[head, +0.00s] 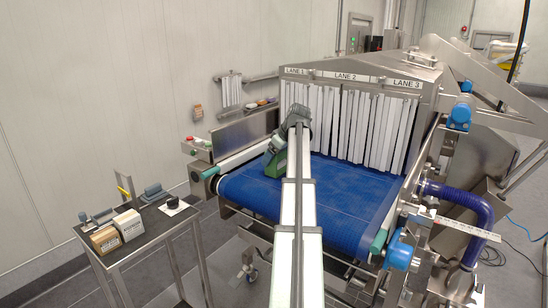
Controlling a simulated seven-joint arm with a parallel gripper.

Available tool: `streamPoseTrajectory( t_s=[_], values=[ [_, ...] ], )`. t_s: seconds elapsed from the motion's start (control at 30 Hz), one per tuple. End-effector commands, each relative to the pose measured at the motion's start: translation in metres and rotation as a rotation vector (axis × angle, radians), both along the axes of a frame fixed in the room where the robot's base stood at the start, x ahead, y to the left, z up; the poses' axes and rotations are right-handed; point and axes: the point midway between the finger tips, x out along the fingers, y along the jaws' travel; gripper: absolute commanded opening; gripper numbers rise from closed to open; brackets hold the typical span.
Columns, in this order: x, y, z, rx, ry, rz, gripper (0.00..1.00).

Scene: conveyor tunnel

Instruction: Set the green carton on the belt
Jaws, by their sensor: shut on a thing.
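The green carton (273,164) is at the left part of the blue belt (335,187), in front of the LANE 1 strips. My gripper (281,145) is shut on the carton from above. My own arm runs up the middle of the picture and hides part of the carton's right side. The carton's lower edge is at or just above the belt surface; I cannot tell whether it touches.
White strip curtains (345,120) hang at the tunnel mouth behind the carton. A metal side guard (245,136) stands to the left. A small cart (148,222) at the lower left holds two boxes and other items. The belt's right half is clear.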

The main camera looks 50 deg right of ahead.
Motion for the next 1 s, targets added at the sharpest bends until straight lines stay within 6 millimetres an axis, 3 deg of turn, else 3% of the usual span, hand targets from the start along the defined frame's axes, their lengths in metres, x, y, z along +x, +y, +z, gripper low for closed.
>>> streamPoseTrajectory(
  t_s=[0.13,0.17,0.33,0.67,1.0],
  values=[
    [0.0,0.0,-0.003,0.0,0.0,0.0,0.18],
    [0.0,0.0,-0.003,0.0,0.0,0.0,0.84],
    [0.0,0.0,-0.003,0.0,0.0,0.0,1.0],
    [0.0,0.0,0.002,-0.001,0.0,0.0,1.0],
    [-0.027,-0.001,0.047,0.0,-0.001,-0.001,1.0]
  ],
)
